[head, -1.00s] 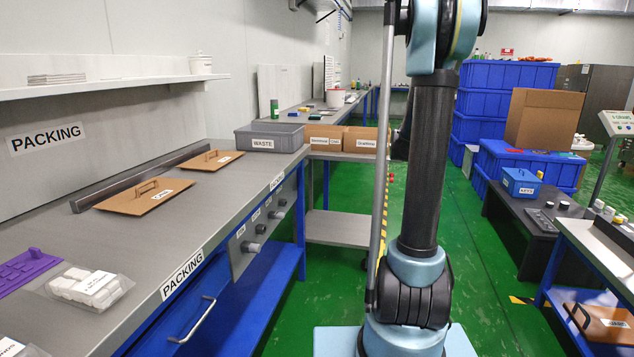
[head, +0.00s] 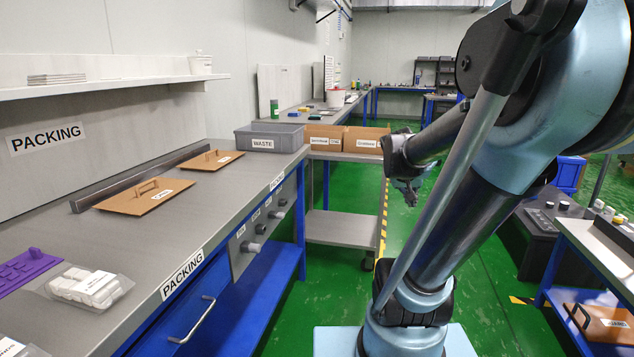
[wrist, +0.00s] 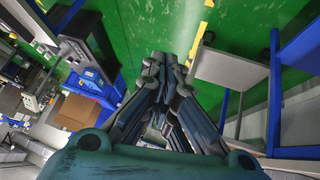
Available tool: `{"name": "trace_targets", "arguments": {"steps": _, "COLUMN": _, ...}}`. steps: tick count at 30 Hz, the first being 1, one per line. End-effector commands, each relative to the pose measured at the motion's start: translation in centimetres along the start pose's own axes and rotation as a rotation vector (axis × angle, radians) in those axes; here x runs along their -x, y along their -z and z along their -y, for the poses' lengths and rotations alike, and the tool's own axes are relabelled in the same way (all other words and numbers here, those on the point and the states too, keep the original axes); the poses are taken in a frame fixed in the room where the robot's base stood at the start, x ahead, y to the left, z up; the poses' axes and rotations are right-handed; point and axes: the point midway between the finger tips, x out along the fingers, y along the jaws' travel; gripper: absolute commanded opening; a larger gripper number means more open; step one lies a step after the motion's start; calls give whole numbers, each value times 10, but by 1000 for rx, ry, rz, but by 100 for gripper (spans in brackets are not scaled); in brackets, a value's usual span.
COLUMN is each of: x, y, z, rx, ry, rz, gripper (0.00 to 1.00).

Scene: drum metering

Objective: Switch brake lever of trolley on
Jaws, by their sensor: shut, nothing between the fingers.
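The grey trolley (head: 340,229) stands beyond the end of the packing bench, with cardboard boxes on its top shelf. One of its wheels (head: 367,264) shows at the lower right corner; I cannot make out a brake lever there. In the wrist view the trolley (wrist: 228,70) lies right of centre, turned on its side. My gripper (head: 411,199) hangs to the right of the trolley's top, apart from it, pointing down. In the wrist view my gripper (wrist: 165,58) is shut, with its fingertips together and empty over the green floor.
The packing bench (head: 225,200) with blue drawers runs along the left. A dark low table (head: 540,225) and another bench stand on the right. Green floor with a yellow-black strip (head: 382,220) is free beside the trolley.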

Motion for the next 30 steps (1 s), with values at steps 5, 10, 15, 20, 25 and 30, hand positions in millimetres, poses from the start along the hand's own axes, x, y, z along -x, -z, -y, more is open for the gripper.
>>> {"name": "trace_targets", "arguments": {"steps": 5, "x": 16, "y": -76, "z": 14, "rx": 90, "ry": 87, "rz": 134, "gripper": 0}}
{"name": "trace_targets", "arguments": {"steps": 10, "x": 30, "y": -144, "z": 27, "rx": 187, "ry": 186, "rz": 255, "gripper": 0}}
{"name": "trace_targets", "arguments": {"steps": 15, "x": 42, "y": -197, "z": 39, "rx": 272, "ry": 280, "rz": 344, "gripper": 0}}
{"name": "trace_targets", "arguments": {"steps": 20, "x": 47, "y": -221, "z": 40, "rx": 314, "ry": 331, "rz": 386, "gripper": 0}}
{"name": "trace_targets", "arguments": {"steps": 25, "x": 49, "y": -227, "z": 41, "rx": 326, "ry": 343, "rz": 397, "gripper": 0}}
{"name": "trace_targets", "arguments": {"steps": 30, "x": 48, "y": -226, "z": 41, "rx": 326, "ry": 343, "rz": 396, "gripper": 0}}
